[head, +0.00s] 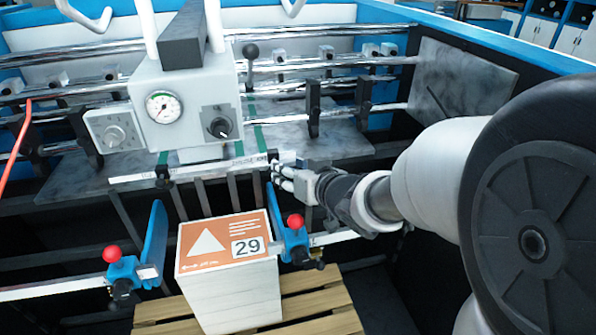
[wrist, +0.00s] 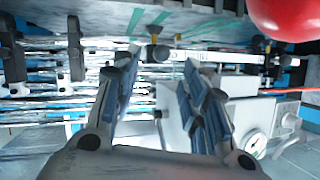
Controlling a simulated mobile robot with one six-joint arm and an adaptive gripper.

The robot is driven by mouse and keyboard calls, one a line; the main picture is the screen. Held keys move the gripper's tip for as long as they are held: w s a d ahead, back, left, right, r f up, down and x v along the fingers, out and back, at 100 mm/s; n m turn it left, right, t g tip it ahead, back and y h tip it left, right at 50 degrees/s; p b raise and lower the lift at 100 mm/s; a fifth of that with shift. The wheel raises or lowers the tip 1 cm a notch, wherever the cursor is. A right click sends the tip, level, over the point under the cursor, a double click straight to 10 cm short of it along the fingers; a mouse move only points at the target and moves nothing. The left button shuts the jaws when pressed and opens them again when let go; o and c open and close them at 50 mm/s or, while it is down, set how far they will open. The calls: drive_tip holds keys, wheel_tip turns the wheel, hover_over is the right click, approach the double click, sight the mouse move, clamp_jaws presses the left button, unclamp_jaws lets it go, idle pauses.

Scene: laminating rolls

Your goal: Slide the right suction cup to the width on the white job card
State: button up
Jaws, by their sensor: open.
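A white ruled bar (head: 215,168) runs across below the gauge box and carries two dark suction cup holders. The left holder (head: 163,178) sits under the box's left side. The right suction cup (wrist: 157,52) shows in the wrist view between my fingertips, farther off; in the head view my fingers partly hide it. My gripper (head: 279,174) is open at the bar's right end, and its two fingers (wrist: 163,68) stand apart with nothing visibly held. A white card with "29" (head: 247,246) lies on the orange top of the stack. Contact with the cup cannot be told.
Blue side guides with red knobs (head: 110,254) (head: 295,221) flank the paper stack (head: 240,295) on a wooden pallet (head: 325,310). The gauge box (head: 185,105) hangs above the bar. A red knob (wrist: 287,15) is close in the wrist view. Metal rollers (head: 350,62) lie behind.

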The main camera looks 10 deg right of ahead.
drive_tip(key=v, duration=0.6)
drive_tip(key=shift+s, duration=0.1)
